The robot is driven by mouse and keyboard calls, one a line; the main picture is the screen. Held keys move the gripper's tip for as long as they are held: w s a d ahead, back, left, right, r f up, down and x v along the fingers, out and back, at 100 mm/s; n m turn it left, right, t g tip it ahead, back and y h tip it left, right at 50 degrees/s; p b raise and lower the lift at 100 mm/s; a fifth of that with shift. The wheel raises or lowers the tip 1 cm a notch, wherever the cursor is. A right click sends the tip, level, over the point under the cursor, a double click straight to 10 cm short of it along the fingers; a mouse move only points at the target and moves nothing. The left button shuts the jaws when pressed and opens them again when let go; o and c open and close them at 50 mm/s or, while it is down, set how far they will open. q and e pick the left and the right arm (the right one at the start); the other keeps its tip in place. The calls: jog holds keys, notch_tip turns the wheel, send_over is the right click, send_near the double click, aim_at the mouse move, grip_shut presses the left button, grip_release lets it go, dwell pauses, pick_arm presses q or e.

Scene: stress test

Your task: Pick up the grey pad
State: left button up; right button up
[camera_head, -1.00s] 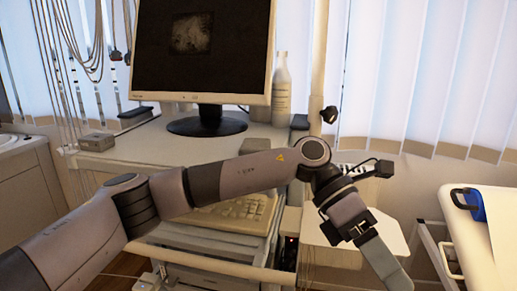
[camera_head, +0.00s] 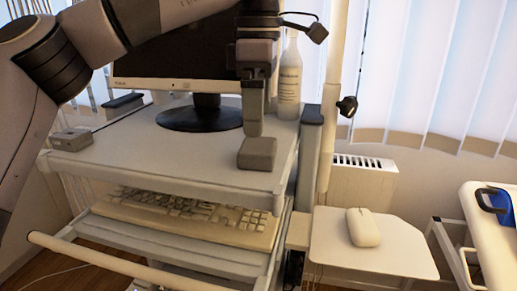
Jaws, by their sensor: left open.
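The grey pad (camera_head: 257,153) is a small block with rounded edges, on the top shelf of the cart near its front right edge. My left gripper (camera_head: 253,130) points straight down over the pad. Its fingertips end at the pad's upper back edge in the picture. I see the fingers edge-on, one lined up with the other, and the gripper is open. Whether it touches the pad cannot be told. My right gripper is not in view.
A monitor (camera_head: 180,72) on a dark round base stands behind, and a white bottle (camera_head: 289,82) stands behind right. A small grey box (camera_head: 71,139) is at the shelf's left. A keyboard (camera_head: 190,218) lies below. A mouse (camera_head: 362,227) sits on a side tray (camera_head: 390,255).

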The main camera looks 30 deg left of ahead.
aim_at(258, 145)
pick_arm(q)
jog(key=shift+s+f, duration=0.1)
jog(key=shift+f, duration=2.7)
jog(key=c, duration=0.7)
jog(key=shift+c, duration=0.3)
jog(key=shift+r, duration=0.1)
notch_tip(258, 145, up, 10)
jog(key=shift+p, duration=0.45)
jog(key=shift+o, duration=0.5)
